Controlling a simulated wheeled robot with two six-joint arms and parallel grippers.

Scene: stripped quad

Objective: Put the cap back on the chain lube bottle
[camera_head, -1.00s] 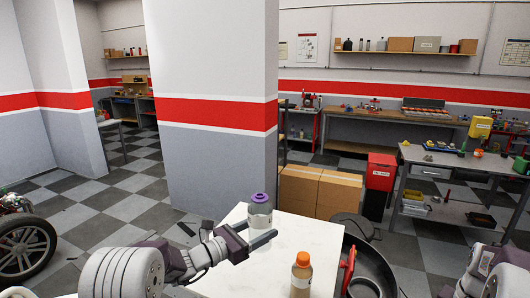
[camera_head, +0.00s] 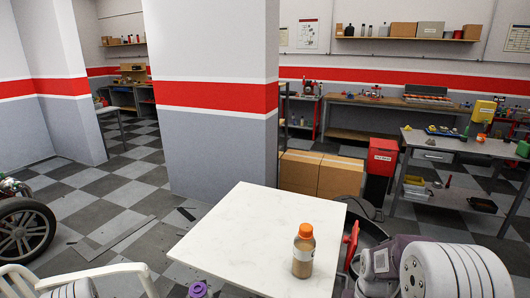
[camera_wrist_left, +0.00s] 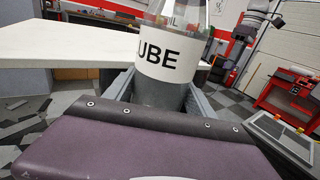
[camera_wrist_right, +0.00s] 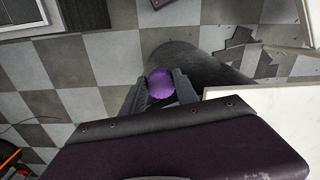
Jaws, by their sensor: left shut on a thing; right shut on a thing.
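My left gripper (camera_wrist_left: 162,95) is shut on the chain lube bottle (camera_wrist_left: 168,58), which shows "LUBE" on a white label in the left wrist view. The bottle's upper end is cut off there. A purple ring-like top (camera_head: 198,290), apparently this bottle's, shows at the bottom edge of the head view, beside the table's front left. My right gripper (camera_wrist_right: 161,90) is shut on a round purple cap (camera_wrist_right: 160,80), held above the floor in the right wrist view. Its fingers are hidden in the head view. The cap appears apart from the bottle.
A bottle with an orange cap (camera_head: 303,252) stands on the white table (camera_head: 245,235) near its front right. The rest of the tabletop is clear. A white chair (camera_head: 85,275) is at lower left.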

